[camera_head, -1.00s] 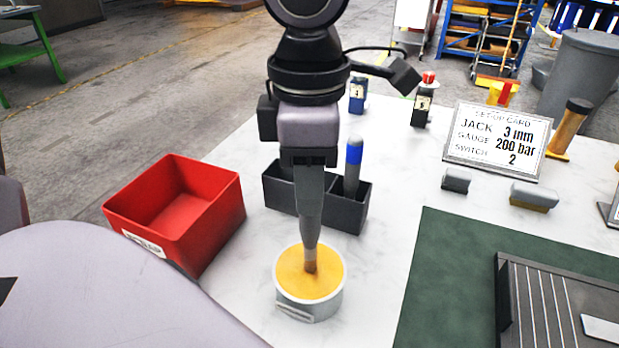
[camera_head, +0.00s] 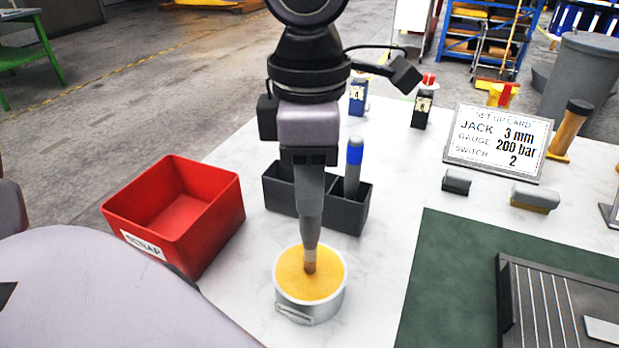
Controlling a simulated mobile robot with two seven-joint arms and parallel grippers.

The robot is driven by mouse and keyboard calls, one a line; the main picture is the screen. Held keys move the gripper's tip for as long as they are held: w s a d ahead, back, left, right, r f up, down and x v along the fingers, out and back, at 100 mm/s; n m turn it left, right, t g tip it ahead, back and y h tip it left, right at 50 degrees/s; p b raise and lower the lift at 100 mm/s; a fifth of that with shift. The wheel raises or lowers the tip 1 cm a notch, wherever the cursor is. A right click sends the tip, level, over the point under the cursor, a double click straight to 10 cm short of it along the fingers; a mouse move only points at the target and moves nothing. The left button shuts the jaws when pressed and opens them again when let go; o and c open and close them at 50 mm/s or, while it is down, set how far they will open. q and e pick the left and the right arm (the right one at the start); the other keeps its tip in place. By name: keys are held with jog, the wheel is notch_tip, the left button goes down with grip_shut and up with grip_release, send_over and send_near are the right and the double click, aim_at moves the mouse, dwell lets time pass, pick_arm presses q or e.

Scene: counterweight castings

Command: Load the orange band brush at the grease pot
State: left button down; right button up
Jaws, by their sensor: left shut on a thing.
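My left gripper (camera_head: 309,156) comes down from the top and is shut on the upper end of a grey-handled brush (camera_head: 309,205). The brush points down, nearly upright, and its bristle tip is in the yellow grease of the grease pot (camera_head: 309,306), a round pale pot. How deep the tip sits is hard to tell. No orange band shows on the held brush; its top is hidden by the gripper. My right gripper is not in view.
A dark two-part holder (camera_head: 342,218) behind the pot holds a blue-banded brush (camera_head: 353,165). A red bin (camera_head: 215,225) stands left. A green mat (camera_head: 440,270) with a dark ribbed block (camera_head: 545,300) lies right. A set-up card (camera_head: 497,145) stands behind it.

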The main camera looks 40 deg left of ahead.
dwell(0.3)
pick_arm(q)
jog(key=shift+r+p, duration=2.35)
jog(key=shift+r, duration=1.15)
